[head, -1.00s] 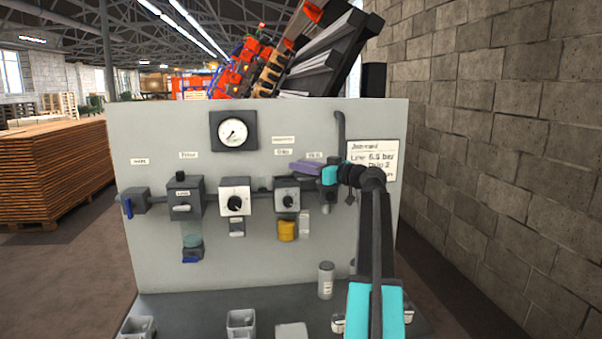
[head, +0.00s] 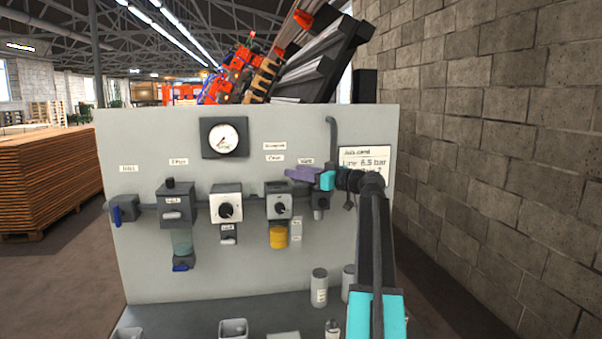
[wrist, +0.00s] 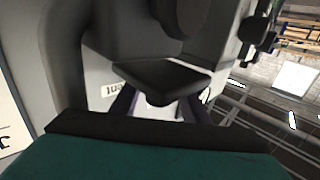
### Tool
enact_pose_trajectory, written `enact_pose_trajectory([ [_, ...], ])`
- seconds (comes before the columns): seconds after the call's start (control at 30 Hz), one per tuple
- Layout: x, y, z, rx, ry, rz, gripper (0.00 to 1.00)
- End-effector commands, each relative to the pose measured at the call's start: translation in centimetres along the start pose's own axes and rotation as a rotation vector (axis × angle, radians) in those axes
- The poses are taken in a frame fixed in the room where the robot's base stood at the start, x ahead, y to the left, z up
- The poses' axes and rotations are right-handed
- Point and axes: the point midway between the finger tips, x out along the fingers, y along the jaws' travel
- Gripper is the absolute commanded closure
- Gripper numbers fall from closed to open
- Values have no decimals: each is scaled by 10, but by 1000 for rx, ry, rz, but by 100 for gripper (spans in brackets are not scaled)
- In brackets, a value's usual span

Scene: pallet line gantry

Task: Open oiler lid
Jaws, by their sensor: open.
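The oiler is a grey block (head: 278,203) with a dark knob and a yellow bowl (head: 278,236) under it, on the upright grey panel (head: 170,276). My gripper (head: 293,173) has purple fingers and is in front of the panel, just above and right of the oiler's top. The lid is not distinct in the head view. In the wrist view, the purple fingers (wrist: 158,107) are apart, partly hidden behind a dark grey angled shape (wrist: 165,80). I cannot tell whether they touch anything.
A filter (head: 175,203), a regulator (head: 227,204) and a gauge (head: 224,137) are on the same panel. Canisters (head: 319,288) and an open box (head: 233,329) stand on the bench below. A block wall (head: 480,170) is on the right.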

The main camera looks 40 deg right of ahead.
Motion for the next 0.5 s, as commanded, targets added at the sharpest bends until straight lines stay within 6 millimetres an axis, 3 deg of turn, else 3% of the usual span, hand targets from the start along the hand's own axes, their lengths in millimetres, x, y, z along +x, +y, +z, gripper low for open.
enact_pose_trajectory([
  [0.27, -14, -1, 1, -1, 0, -1, 59],
  [0.5, -48, -1, 2, 0, 1, 1, 59],
])
